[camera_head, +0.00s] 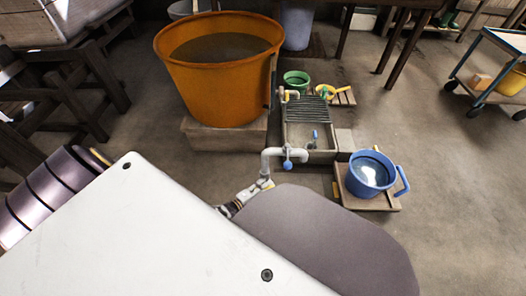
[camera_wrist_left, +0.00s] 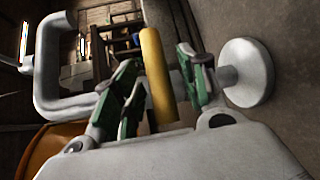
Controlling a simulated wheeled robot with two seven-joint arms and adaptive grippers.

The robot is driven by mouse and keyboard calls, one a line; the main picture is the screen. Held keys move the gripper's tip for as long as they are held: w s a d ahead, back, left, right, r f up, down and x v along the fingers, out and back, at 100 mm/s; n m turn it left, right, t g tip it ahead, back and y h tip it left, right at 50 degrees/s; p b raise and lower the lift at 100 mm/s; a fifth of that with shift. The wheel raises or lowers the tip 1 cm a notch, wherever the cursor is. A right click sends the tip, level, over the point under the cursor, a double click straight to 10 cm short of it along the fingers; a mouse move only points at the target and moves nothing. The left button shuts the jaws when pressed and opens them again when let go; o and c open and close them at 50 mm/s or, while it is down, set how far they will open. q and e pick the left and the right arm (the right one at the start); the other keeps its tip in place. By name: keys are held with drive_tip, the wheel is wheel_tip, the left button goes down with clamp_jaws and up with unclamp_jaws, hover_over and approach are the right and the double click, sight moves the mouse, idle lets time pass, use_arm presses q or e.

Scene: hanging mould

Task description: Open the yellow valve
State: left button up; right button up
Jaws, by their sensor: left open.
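The yellow valve handle (camera_wrist_left: 153,60) is a long yellow bar in the left wrist view. It stands between the two green-padded fingers of my left gripper (camera_wrist_left: 158,92), which is open around it. I cannot tell whether either finger touches it. A white bent pipe (camera_wrist_left: 45,60) runs along the left, and a round white flange (camera_wrist_left: 246,72) is at the right. In the head view my left gripper (camera_head: 240,200) is partly hidden by my own arm, beside a white pipe with a blue handle (camera_head: 287,163). My right gripper is not in view.
A large orange tub (camera_head: 215,85) stands on a block behind the pipe. A drain basin (camera_head: 305,140), a green bucket (camera_head: 297,80) and a blue bucket (camera_head: 370,173) stand to its right. A cart (camera_head: 490,75) is at the far right, with open floor before it.

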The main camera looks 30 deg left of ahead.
use_arm(q)
drive_tip(key=shift+w+d, duration=0.1)
drive_tip(key=shift+w, duration=0.35)
clamp_jaws()
